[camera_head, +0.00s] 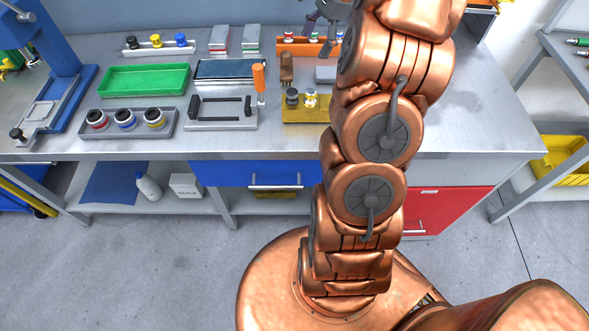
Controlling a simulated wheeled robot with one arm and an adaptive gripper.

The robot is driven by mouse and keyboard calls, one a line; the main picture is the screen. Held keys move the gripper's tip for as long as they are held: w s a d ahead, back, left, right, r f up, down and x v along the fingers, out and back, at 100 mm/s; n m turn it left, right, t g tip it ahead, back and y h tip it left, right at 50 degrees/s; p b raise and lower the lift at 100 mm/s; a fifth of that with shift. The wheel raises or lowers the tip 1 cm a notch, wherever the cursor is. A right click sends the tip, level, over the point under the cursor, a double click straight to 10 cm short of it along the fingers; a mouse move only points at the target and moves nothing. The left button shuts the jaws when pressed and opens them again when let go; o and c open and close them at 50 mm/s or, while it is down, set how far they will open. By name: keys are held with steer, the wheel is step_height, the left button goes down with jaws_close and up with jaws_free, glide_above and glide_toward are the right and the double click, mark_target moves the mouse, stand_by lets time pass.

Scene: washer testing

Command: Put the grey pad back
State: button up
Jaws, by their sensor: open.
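A small flat grey pad (326,75) lies on the bench, just left of my copper arm. My arm may hide its right side. My gripper (322,22) is at the top of the picture, above the back of the bench near an orange rack. It is partly cut off by the frame edge and partly behind my arm. It is open, and no held object shows. It appears beyond the pad and apart from it.
The orange rack (297,47), a brown block (287,68) and a yellow fixture (300,115) crowd the pad. A green tray (145,80), a dark blue panel (231,70) and an upright orange handle (259,78) stand left. The bench (470,125) is clear at right.

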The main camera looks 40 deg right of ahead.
steer(key=s+a+r+n+g, duration=0.1)
steer(key=s+a+n, duration=0.2)
steer(key=a, duration=0.4)
steer(key=s+a+r+n+h, duration=0.1)
steer(key=s+a+n, duration=0.25)
steer(key=a, duration=0.35)
steer(key=s+a+r+n+g, duration=0.1)
steer(key=s+a+n, duration=0.15)
steer(key=a, duration=0.45)
steer(key=s+a+f+n+h, duration=0.1)
steer(key=s+a+n, duration=0.1)
steer(key=s, duration=0.4)
steer(key=s+a+f+n+g+h, duration=0.1)
steer(key=s+a+f+n, duration=0.1)
steer(key=s+n, duration=0.3)
steer(key=s+a+f+n, duration=0.1)
steer(key=s+a+n, duration=0.3)
steer(key=s, duration=0.4)
steer(key=shift+s+f+h, duration=0.35)
steer(key=shift+h, duration=0.05)
